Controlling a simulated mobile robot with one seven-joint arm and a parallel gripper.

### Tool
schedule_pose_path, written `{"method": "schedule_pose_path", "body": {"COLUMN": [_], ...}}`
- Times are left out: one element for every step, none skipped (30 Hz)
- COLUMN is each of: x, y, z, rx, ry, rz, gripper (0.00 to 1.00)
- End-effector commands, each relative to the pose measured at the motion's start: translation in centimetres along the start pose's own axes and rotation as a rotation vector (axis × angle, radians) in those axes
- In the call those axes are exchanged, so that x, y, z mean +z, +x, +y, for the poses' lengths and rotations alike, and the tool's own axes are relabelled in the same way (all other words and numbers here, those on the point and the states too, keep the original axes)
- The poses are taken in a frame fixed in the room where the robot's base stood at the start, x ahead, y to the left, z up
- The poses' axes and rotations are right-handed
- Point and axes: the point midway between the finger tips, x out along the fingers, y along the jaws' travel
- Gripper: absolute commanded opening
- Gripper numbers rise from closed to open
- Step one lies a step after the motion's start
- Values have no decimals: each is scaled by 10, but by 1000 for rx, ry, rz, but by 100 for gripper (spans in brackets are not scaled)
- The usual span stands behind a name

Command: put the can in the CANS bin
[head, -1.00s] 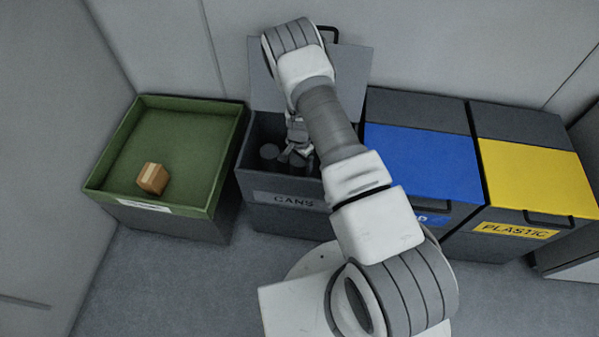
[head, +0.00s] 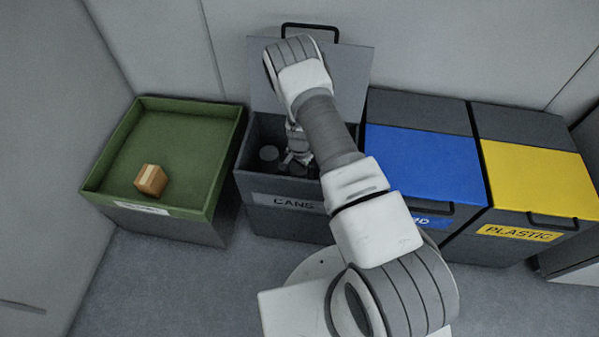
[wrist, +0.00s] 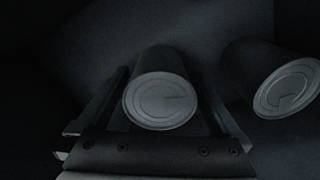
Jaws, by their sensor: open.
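The CANS bin (head: 284,205) stands open, its grey lid (head: 350,75) raised against the wall. Several dark cans are inside, one at the left (head: 269,153). My gripper (head: 297,157) reaches down into the bin, partly hidden by my arm. In the wrist view my gripper (wrist: 164,80) is open, with a can (wrist: 160,100) lying between its two fingers, its round end facing the camera. I cannot tell whether the fingers touch it. A second can (wrist: 287,88) lies apart at the right. The dark wrist view does not show clearly what they rest on.
A green-lined open box (head: 180,135) at the left holds a small brown carton (head: 151,180). A blue-lidded bin (head: 425,160) and a yellow-lidded PLASTIC bin (head: 540,180) stand closed at the right. Grey floor (head: 150,285) is clear in front.

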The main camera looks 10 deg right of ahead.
Motion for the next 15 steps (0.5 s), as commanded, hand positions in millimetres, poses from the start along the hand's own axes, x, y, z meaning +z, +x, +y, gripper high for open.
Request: {"method": "schedule_pose_path", "body": {"x": [0, 0, 0, 0, 0, -1, -1, 0, -1, -1, 0, -1, 0, 0, 0], "y": [-2, -3, -6, -10, -16, -24, -30, -37, -46, -54, -60, -70, -76, -82, -90], "z": [0, 0, 0, -1, -1, -1, -1, -1, -1, -1, -1, -1, -1, -1, -1], "rx": [0, 0, 0, -1, -1, -2, -2, -2, -3, -3, -2, -3, -2, -2, -2], "ry": [0, 0, 0, 0, 0, 0, 0, 0, -1, 0, 0, 0, 0, 0, 0], "rz": [0, 0, 0, 1, 1, 2, 2, 2, 2, 2, 2, 2, 2, 1, 1], "gripper": [100, 100, 100, 100, 100, 100, 100, 100, 100, 100, 100, 100, 100, 100, 100]}}
